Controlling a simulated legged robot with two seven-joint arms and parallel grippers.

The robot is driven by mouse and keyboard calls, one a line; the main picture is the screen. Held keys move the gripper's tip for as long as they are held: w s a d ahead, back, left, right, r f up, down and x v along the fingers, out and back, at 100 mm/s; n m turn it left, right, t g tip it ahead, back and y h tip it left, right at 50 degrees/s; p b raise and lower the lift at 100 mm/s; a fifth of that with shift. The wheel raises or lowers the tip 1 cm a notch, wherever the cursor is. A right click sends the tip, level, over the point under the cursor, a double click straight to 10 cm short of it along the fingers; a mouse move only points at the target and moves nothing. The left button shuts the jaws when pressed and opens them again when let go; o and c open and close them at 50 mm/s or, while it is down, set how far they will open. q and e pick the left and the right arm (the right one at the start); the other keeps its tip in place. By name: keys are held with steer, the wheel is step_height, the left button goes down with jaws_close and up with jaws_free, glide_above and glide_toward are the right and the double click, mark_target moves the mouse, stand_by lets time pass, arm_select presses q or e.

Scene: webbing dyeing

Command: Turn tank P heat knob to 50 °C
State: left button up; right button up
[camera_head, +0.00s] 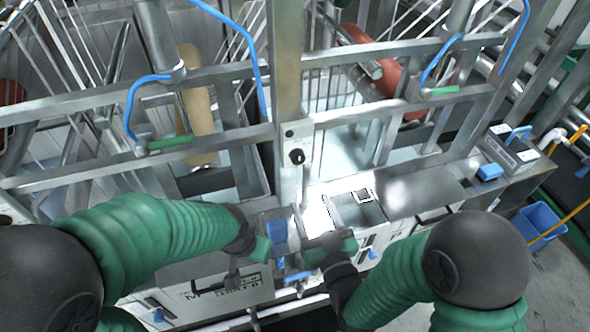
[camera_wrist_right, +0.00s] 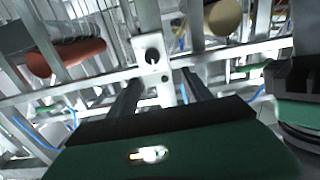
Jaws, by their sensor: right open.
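A black round knob (camera_head: 298,156) sits on a pale control plate (camera_head: 293,132) on the upright metal post in the middle of the head view. Its setting is too small to read. In the right wrist view, the knob (camera_wrist_right: 152,55) is ahead of my right gripper (camera_wrist_right: 162,85), whose two dark fingers are apart and empty. In the head view, my right gripper (camera_head: 318,243) is below and a little right of the knob, not touching it. My left gripper (camera_head: 240,268) is low, left of the post, clear of the knob; its finger gap cannot be made out.
Metal rails and posts cross in front of the tanks. Blue hoses with green handles (camera_head: 170,143) hang on both sides. A tan roll (camera_head: 197,110) and a red roll (camera_head: 385,72) lie behind the frame. A blue bin (camera_head: 538,222) stands at right.

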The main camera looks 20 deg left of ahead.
mark_target(299, 160)
steer(key=w+a, duration=0.1)
steer(key=w, duration=0.2)
steer(key=w+p, duration=0.1)
steer(key=w, duration=0.2)
steer(key=w+a+p, duration=0.1)
steer(key=w, duration=0.2)
steer(key=shift+w+a, duration=0.25)
steer(key=shift+a, duration=0.1)
steer(key=w+a, duration=0.1)
steer(key=a, duration=0.1)
steer(key=w+a, duration=0.2)
steer(key=shift+w+a+f+p, duration=0.1)
steer(key=shift+w+a+p, duration=0.05)
steer(key=shift+a+p, duration=0.2)
steer(key=shift+w+a, duration=0.1)
steer(key=shift+w, duration=0.05)
steer(key=shift+w+d+f, duration=0.1)
steer(key=shift+d, duration=0.2)
steer(key=shift+c, duration=0.2)
steer(key=shift+d, duration=0.45)
steer(key=c, duration=0.5)
steer(key=shift+c, duration=1.1)
steer(key=shift+s+a, duration=0.2)
steer(key=shift+a, duration=0.05)
jaws_close()
arm_select(q)
steer(key=shift+w+d+r, duration=0.4)
steer(key=shift+d+r, duration=0.1)
steer(key=shift+d, duration=0.15)
